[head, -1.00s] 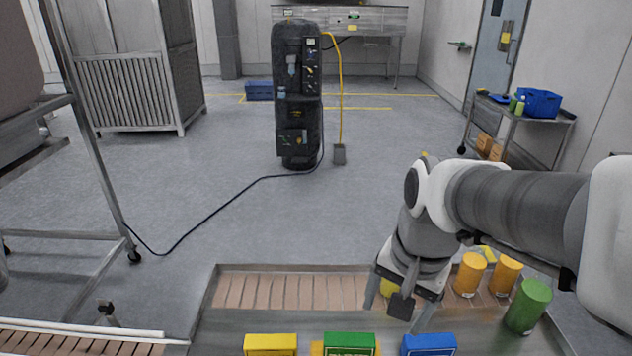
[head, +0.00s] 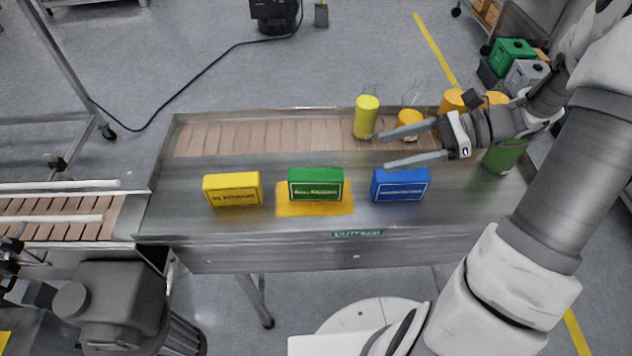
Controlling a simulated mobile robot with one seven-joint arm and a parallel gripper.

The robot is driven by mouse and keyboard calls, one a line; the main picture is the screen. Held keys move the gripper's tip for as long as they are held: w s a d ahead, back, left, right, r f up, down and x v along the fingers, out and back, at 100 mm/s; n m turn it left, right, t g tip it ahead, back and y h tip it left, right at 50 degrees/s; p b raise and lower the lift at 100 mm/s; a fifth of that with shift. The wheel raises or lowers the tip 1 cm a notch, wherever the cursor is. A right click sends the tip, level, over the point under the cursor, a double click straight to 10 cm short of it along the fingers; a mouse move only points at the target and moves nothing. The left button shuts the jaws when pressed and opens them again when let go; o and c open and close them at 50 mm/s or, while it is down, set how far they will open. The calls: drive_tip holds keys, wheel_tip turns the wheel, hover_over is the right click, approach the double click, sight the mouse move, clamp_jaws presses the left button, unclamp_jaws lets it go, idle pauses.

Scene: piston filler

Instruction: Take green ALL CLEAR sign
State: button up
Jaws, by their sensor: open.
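A green sign (head: 316,185) with pale lettering, too blurred to read, stands in the middle of the steel table (head: 250,252). It rests on a yellow-orange patch (head: 290,208). A yellow sign (head: 232,189) stands to its left and a blue sign (head: 400,185) to its right. My gripper (head: 386,149) is open and empty, its two fingers pointing left. It is above and to the right of the green sign, apart from it, near the blue sign.
A yellow cylinder (head: 366,117) and several orange ones stand on the slatted strip (head: 250,138) behind the signs. A green cylinder (head: 503,157) stands at the right, partly behind my arm. A conveyor (head: 60,218) joins at the left. The front of the table is clear.

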drive_tip(key=b, duration=0.2)
approach(318, 174)
drive_tip(key=x, duration=0.5)
drive_tip(key=shift+w+r, duration=0.1)
drive_tip(key=shift+w, duration=0.3)
drive_tip(key=shift+s+b+x, duration=0.2)
drive_tip(key=shift+b+x, duration=0.05)
drive_tip(key=shift+x, duration=1.15)
drive_tip(key=shift+s+b+x, duration=0.25)
drive_tip(key=shift+x, duration=1.15)
clamp_jaws()
